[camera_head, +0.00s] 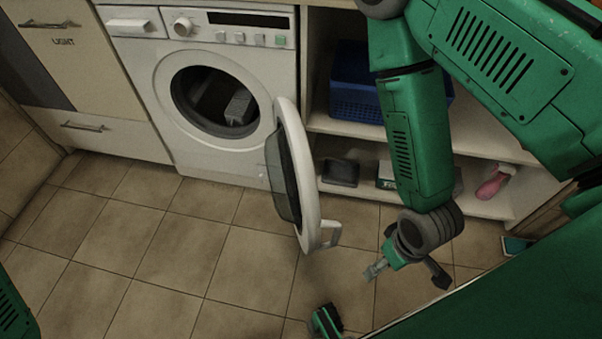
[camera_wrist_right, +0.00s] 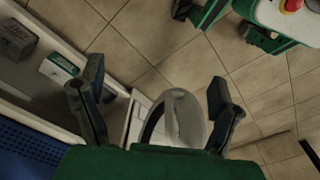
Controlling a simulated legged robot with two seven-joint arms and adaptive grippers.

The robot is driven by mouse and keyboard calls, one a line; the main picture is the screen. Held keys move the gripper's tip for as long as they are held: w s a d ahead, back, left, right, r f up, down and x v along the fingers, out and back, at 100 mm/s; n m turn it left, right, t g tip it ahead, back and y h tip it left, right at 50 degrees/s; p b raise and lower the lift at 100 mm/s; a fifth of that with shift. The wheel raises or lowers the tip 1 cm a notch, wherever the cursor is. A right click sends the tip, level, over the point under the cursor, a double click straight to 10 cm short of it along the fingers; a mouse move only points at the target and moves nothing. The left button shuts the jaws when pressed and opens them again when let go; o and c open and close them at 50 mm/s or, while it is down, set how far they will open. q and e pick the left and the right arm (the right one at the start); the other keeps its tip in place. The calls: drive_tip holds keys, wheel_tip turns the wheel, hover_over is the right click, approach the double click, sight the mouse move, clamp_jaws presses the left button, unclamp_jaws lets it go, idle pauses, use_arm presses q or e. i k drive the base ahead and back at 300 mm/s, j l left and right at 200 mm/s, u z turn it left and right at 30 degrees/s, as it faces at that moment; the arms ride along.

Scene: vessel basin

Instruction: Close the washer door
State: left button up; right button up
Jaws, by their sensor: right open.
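The white washer (camera_head: 195,130) stands at the upper left in the head view. Its round door (camera_head: 304,180) is swung wide open on the right side of the drum opening, with a white handle (camera_head: 331,236) near its free lower edge. My right gripper (camera_head: 408,272) is right of the door, apart from the handle, with nothing between its fingers. In the right wrist view the open right gripper (camera_wrist_right: 156,74) has its two dark fingers spread, and the door's pale rim (camera_wrist_right: 179,94) shows between and beyond them.
A shelf unit (camera_head: 335,128) beside the washer holds a blue basket (camera_head: 356,103), a dark box (camera_head: 340,173) and a pink item (camera_head: 491,186). A grey object (camera_head: 238,106) shows at the drum opening. Tiled floor (camera_head: 150,245) before the washer is clear.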

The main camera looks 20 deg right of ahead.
sight(297, 167)
drive_tip(key=l+u, duration=0.35)
drive_tip(key=l, duration=1.15)
drive_tip(key=k+l+z, duration=0.1)
drive_tip(key=z, duration=0.2)
drive_tip(key=k+l+z, duration=0.25)
drive_tip(key=l+z, duration=0.2)
drive_tip(key=j, duration=0.1)
